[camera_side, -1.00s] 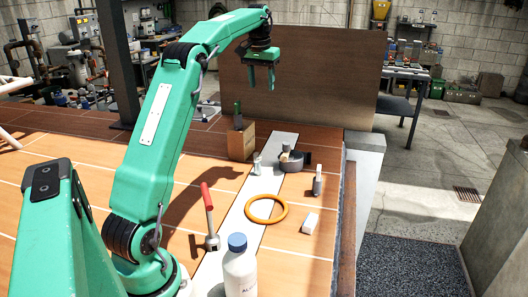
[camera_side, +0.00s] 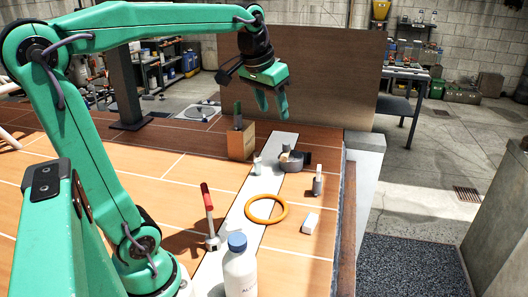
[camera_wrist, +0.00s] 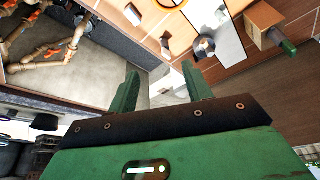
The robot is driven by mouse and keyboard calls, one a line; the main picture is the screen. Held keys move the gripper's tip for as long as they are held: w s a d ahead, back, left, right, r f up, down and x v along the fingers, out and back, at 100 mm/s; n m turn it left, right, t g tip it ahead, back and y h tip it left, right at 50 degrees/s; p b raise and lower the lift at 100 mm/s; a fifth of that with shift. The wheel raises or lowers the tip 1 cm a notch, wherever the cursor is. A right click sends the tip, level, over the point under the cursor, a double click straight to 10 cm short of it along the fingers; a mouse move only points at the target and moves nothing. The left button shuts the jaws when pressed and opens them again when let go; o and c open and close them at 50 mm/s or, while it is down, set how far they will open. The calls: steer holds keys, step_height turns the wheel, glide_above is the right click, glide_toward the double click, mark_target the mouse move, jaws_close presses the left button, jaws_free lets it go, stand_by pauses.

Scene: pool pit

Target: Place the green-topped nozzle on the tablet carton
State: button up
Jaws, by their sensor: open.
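My gripper (camera_side: 273,108) is open and empty, high above the deck's far end, with its fingers pointing down. Its two fingers also show in the wrist view (camera_wrist: 160,74), with nothing between them. A brown box (camera_side: 241,146) with a dark green-ended item (camera_side: 238,115) sticking up stands left of the strip.
An orange ring (camera_side: 265,220) lies across the strip's edge. A red-handled tool (camera_side: 208,214) and a blue-capped bottle (camera_side: 239,271) stand nearer. A grey round object (camera_side: 292,161) and a grey upright item (camera_side: 317,182) stand near the deck's right edge.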

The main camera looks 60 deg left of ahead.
steer(key=s+d+f+m+t, duration=0.1)
steer(key=s+d+f, duration=0.3)
steer(key=s, duration=0.2)
steer(key=s+d+f+m, duration=0.1)
steer(key=s+d+f, duration=0.3)
steer(key=s+f, duration=0.1)
steer(key=shift+s+d+f+m+t+h, duration=0.2)
steer(key=shift+s+f+m+t+h, duration=0.15)
steer(key=shift+s, duration=0.4)
